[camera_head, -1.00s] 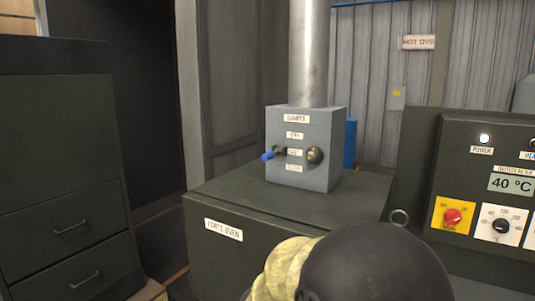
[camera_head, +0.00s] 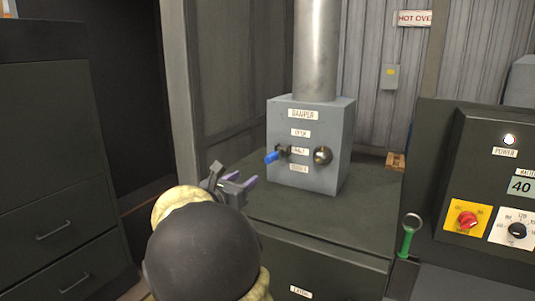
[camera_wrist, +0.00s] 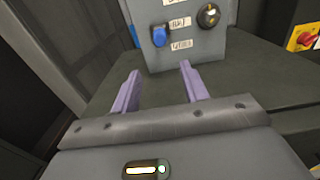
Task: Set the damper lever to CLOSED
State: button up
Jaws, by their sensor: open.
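The damper box (camera_head: 310,150) is a grey box around the foot of a metal pipe, on top of the dark oven cabinet. Its front has a DAMPER label and a column of smaller labels, with OPEN uppermost. The damper lever (camera_head: 271,157) has a blue tip and points left, about level with the middle label; it also shows in the wrist view (camera_wrist: 159,37). A dark round knob (camera_head: 322,156) sits to its right. My gripper (camera_head: 246,184) is open and empty, below and left of the lever, apart from it. In the wrist view its purple fingers (camera_wrist: 158,80) point toward the box.
A control panel (camera_head: 495,190) with a red knob and a lit lamp stands at right. A green-handled tool (camera_head: 408,236) stands by the panel. A drawer cabinet (camera_head: 55,170) is at left. The oven top (camera_head: 320,222) before the box is clear.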

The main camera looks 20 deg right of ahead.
aim_at(272, 158)
jog(key=p+x, duration=0.6)
jog(key=x, duration=1.1)
jog(key=shift+w+d+r, duration=0.1)
jog(key=shift+d, duration=0.05)
grip_shut()
